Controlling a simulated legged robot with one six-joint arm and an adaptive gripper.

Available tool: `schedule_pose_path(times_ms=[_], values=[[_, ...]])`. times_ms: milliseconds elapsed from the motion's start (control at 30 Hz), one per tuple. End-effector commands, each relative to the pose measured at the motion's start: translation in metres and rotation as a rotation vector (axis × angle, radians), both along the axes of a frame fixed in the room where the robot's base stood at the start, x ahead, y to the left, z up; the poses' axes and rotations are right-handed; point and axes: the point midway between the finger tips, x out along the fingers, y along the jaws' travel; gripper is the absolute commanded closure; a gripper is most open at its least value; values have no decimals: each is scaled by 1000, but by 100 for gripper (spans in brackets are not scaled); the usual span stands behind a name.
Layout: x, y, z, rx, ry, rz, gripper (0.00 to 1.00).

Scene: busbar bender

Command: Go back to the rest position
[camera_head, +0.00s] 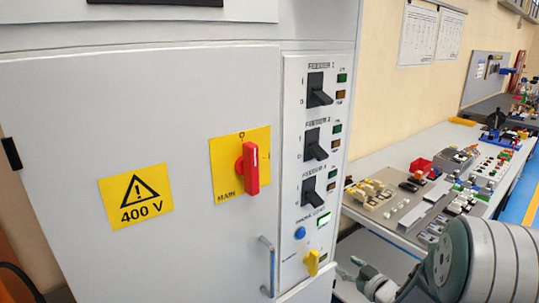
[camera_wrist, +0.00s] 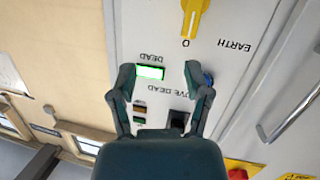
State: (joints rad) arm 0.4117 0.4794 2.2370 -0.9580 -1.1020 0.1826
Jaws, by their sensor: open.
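My gripper (camera_wrist: 160,82) is open and empty in the wrist view, its two dark fingers spread in front of the cabinet's control strip. A lit green indicator marked DEAD (camera_wrist: 150,72) shows between the fingertips, and a blue button (camera_wrist: 207,79) is by the right one. I cannot tell the gap to the panel. In the head view, my arm comes in at the lower right, below and right of the strip. The yellow earth knob (camera_head: 311,262) is at the strip's bottom; it also shows at the top of the wrist view (camera_wrist: 194,18).
The grey cabinet door (camera_head: 75,240) has a red main switch (camera_head: 250,168), a 400 V sign (camera_head: 136,197) and a handle (camera_head: 268,265). Black feeder switches (camera_head: 318,90) line the strip. A bench (camera_head: 370,222) with small parts stands right, behind my arm.

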Motion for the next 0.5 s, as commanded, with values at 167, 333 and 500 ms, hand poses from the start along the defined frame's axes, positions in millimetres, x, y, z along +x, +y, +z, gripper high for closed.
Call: schedule_pose_path(times_ms=[167, 333, 500], values=[[-1, -6, 44, -136, 74, -164, 37], [-20, -11, 80, -208, 167, -318, 37], [-55, -9, 110, -228, 279, -451, 37]])
